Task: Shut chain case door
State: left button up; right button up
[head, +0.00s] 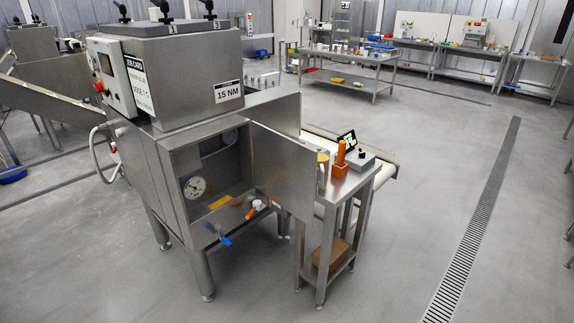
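The chain case is the steel compartment (206,170) in the lower front of the standing machine. Its opening faces me, and a round dial gauge (195,187) and a yellow label (220,202) show inside. The chain case door (285,172) is a flat steel panel, standing open and swung out to the right of the opening. A blue-handled part (219,236) and an orange-handled part (251,211) sit at the compartment's lower edge. Neither of my grippers is in view.
A small steel side table (342,190) stands close by the open door, with an orange tool (341,160) and a grey box on top. A brown box (332,254) is on its lower shelf. A conveyor (387,172) runs behind. The floor in front and to the right is clear.

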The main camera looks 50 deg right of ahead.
aim_at(286, 170)
jog(key=l+u, duration=0.15)
jog(key=l, duration=0.95)
jog(key=l+u, duration=0.15)
jog(key=l, duration=0.9)
jog(key=k+l+u, duration=0.15)
jog(key=l, duration=0.9)
jog(key=i+l, duration=0.1)
jog(key=l, duration=0.25)
jog(key=i+l, duration=0.1)
jog(key=l, duration=0.3)
jog(key=l+u, duration=0.1)
jog(key=l, duration=0.25)
jog(key=i+l+z, duration=0.15)
jog(key=l, duration=0.3)
jog(key=k+l+z, duration=0.2)
jog(key=l, duration=0.15)
jog(key=i, duration=0.1)
